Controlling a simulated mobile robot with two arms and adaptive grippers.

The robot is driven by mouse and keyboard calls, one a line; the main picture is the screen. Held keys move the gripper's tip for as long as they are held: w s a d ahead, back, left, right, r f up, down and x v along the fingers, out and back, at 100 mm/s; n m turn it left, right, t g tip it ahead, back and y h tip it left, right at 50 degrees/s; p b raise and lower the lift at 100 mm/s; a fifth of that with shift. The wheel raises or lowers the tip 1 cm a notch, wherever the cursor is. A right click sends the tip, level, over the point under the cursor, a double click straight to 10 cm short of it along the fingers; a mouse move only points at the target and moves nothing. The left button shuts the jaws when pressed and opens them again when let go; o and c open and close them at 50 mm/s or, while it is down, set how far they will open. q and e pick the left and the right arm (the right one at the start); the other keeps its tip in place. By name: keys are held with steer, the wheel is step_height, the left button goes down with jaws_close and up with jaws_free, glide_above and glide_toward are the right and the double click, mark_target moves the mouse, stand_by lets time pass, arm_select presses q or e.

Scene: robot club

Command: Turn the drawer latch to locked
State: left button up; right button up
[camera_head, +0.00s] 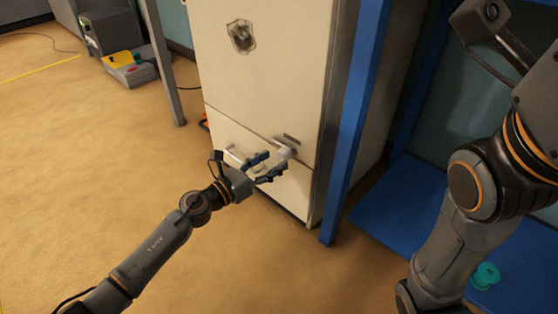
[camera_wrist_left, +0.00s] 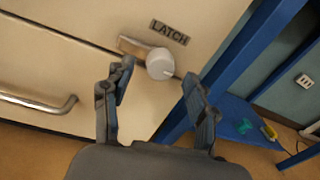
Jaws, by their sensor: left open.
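The drawer latch (camera_wrist_left: 160,62) is a pale round knob with a short bar pointing up-left, under a dark "LATCH" label (camera_wrist_left: 169,32). In the head view the latch knob (camera_head: 283,152) sits near the right edge of the cream cabinet's lower drawer (camera_head: 290,190). My left gripper (camera_head: 270,167) is open in front of it. In the left wrist view the fingers (camera_wrist_left: 158,80) stand either side of the knob, apart from it as far as I can tell. My right arm shows at the right, but its gripper is out of frame.
The drawer's metal handle (camera_wrist_left: 40,103) lies left of the latch. A blue post (camera_head: 350,130) stands close to the right of the cabinet (camera_head: 265,80). A teal spool-like object (camera_head: 485,275) lies on the blue surface (camera_head: 400,205). The floor at the left is mostly clear.

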mark_target(280, 157)
arm_select(q)
steer(key=shift+x, duration=1.6)
steer(key=c, duration=1.2)
steer(key=shift+o, duration=0.2)
